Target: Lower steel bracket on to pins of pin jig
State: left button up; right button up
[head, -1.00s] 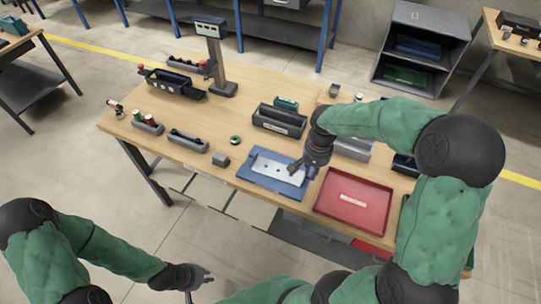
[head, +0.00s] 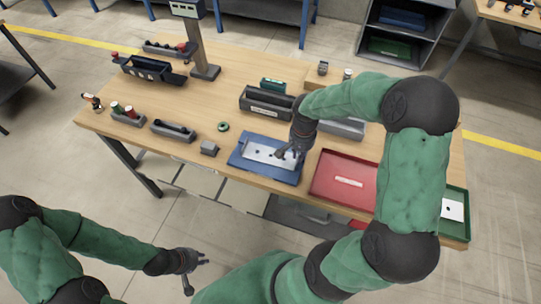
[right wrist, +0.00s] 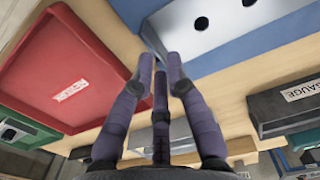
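The steel bracket (head: 262,153) is a pale flat plate with dark holes. It lies over the blue pin jig (head: 240,161) near the table's front edge; whether it sits flat or slightly above cannot be told. My right gripper (head: 283,154) is at the bracket's right end, pointing down. In the right wrist view its fingertips (right wrist: 160,62) are a small gap apart at a corner of the bracket (right wrist: 205,22); I cannot tell if they grip it. The jig (right wrist: 235,52) shows beneath. No pins are discernible. My left gripper (head: 193,270) is open and empty, off the table's front.
A red tray (head: 335,190) is right of the jig, also in the right wrist view (right wrist: 38,88). A green tray (head: 455,229) with a pale plate stands at far right. A dark gauge box (head: 266,108) is behind. A small grey block (head: 209,147) is left.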

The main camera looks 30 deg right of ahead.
notch_tip(320, 180, down, 3)
jog(key=shift+f, duration=0.1)
grip_shut()
jog(key=shift+w, duration=0.1)
